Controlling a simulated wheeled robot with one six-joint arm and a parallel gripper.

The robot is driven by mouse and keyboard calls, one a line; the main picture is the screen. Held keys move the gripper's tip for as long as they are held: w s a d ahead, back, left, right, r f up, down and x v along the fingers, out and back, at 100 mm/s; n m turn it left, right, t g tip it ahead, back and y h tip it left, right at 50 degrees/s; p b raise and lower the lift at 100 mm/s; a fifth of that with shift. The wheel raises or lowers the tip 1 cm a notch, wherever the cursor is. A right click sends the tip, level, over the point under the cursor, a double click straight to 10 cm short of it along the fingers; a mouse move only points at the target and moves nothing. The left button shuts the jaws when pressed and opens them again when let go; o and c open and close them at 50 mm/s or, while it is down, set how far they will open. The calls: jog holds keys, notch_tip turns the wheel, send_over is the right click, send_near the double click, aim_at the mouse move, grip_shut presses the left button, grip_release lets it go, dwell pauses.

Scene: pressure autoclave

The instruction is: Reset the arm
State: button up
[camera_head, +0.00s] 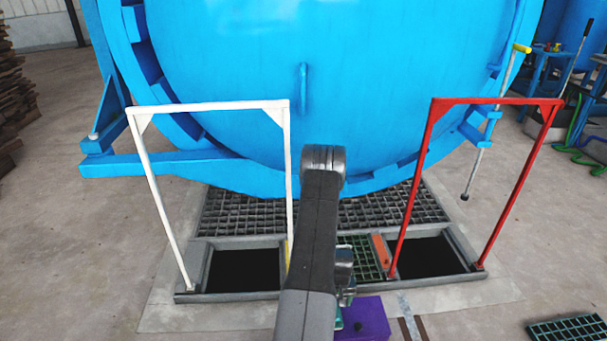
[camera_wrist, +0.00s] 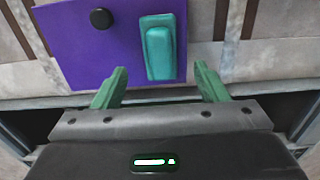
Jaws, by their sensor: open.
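My gripper (camera_wrist: 160,88) shows in the wrist view with its two green fingers apart and nothing between them. Just beyond the fingertips is a purple panel (camera_wrist: 105,55) with a round black knob and a teal handle-like block (camera_wrist: 160,50). I cannot tell whether the fingers touch the panel. In the head view my grey arm reaches forward over the floor frame, and it hides most of the gripper. The purple panel (camera_head: 365,318) shows partly, low beside the arm.
A large blue autoclave door (camera_head: 400,80) fills the back. A white frame (camera_head: 160,190) stands left of my arm and a red frame (camera_head: 415,200) right. Dark floor openings (camera_head: 245,270) lie below them. A yellow-ended lever (camera_head: 495,125) hangs at right. Open concrete floor lies left.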

notch_tip(320, 180, down, 9)
jog(key=b, duration=0.2)
jog(key=shift+b, duration=0.4)
jog(key=shift+r+p, duration=0.75)
jog(key=shift+r, duration=1.1)
